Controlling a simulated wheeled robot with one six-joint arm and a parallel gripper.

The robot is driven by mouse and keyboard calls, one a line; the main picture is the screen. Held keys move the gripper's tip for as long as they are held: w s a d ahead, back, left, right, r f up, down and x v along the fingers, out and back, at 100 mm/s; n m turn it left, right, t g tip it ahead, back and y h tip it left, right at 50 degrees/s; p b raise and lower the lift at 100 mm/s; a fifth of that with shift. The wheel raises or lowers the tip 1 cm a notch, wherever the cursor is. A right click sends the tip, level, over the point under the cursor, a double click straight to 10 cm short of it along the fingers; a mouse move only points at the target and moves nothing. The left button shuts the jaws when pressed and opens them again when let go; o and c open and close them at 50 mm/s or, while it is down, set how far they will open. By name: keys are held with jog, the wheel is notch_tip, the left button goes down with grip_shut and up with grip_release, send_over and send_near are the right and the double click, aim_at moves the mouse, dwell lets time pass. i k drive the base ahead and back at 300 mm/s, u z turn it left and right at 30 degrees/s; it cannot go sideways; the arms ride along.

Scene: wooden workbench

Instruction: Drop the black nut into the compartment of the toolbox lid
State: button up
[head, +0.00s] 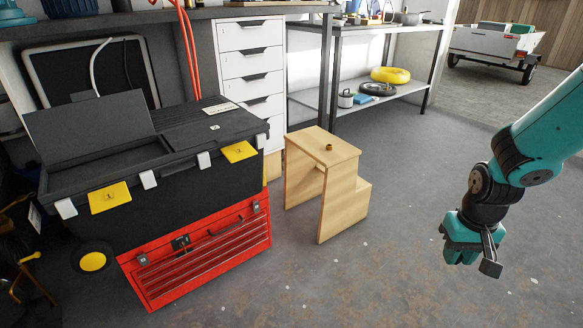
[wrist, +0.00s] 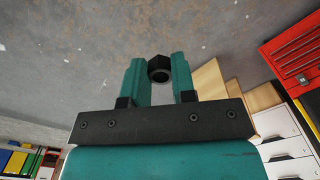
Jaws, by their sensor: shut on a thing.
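My gripper (head: 463,258) hangs over the floor at the right of the head view, well apart from the toolbox. In the wrist view my gripper (wrist: 159,72) is shut on the black nut (wrist: 158,64), which sits between the fingertips. The nut cannot be made out in the head view. The black toolbox (head: 175,178) with yellow latches stands at the left on a red tool chest. A flap (head: 88,129) stands raised on its lid, with the open lid compartment (head: 110,168) in front. The compartment's floor is hard to see.
The red tool chest (head: 200,250) is under the toolbox. White drawers (head: 252,62) and a metal workbench (head: 375,100) are behind. The front floor is clear.

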aim_at(118, 166)
jog(key=u, duration=1.5)
jog(key=i, duration=0.55)
jog(key=z, duration=0.1)
